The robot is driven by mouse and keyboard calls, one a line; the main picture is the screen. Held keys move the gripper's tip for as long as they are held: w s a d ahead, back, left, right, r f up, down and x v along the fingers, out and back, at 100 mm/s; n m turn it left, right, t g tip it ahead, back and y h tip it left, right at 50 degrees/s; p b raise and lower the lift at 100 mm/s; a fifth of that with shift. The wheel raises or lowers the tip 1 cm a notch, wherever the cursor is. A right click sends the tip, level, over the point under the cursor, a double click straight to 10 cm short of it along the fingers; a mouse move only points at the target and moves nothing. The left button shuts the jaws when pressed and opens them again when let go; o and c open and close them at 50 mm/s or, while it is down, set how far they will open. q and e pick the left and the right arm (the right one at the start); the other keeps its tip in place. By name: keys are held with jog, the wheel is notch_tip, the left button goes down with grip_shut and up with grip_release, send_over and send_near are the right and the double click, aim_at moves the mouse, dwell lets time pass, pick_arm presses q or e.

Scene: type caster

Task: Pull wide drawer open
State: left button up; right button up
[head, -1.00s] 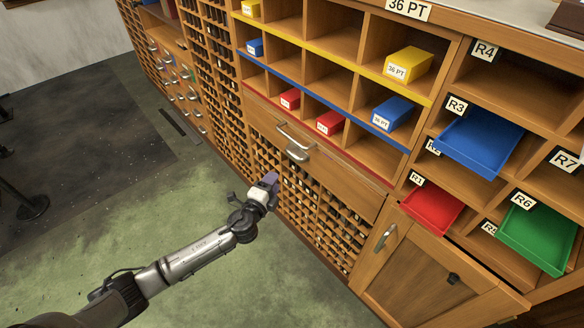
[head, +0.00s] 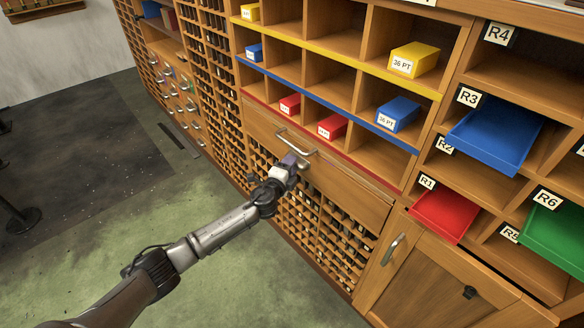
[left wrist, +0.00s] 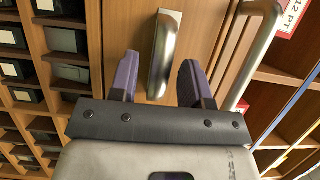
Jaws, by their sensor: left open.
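The wide drawer (head: 345,190) is a broad wooden front below the red-edged shelf. It looks flush with the cabinet. It carries a silver bar handle (head: 296,143) and, just below that, a metal cup pull (head: 304,164). My left gripper (head: 292,161) is open at the cup pull and partly covers it in the head view. In the left wrist view the purple fingers (left wrist: 159,78) stand on either side of the cup pull (left wrist: 165,50). I cannot tell whether they touch it. The bar handle (left wrist: 248,50) lies right of the fingers there. My right gripper is not in view.
Below the drawer is a grid of small slots (head: 335,228). A cupboard door (head: 430,268) with a handle is at lower right. Red, blue and green trays (head: 490,140) jut out at right. Colored boxes (head: 398,113) sit on the shelves above.

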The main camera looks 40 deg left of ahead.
pick_arm(q)
jog(key=shift+x, duration=0.75)
grip_shut()
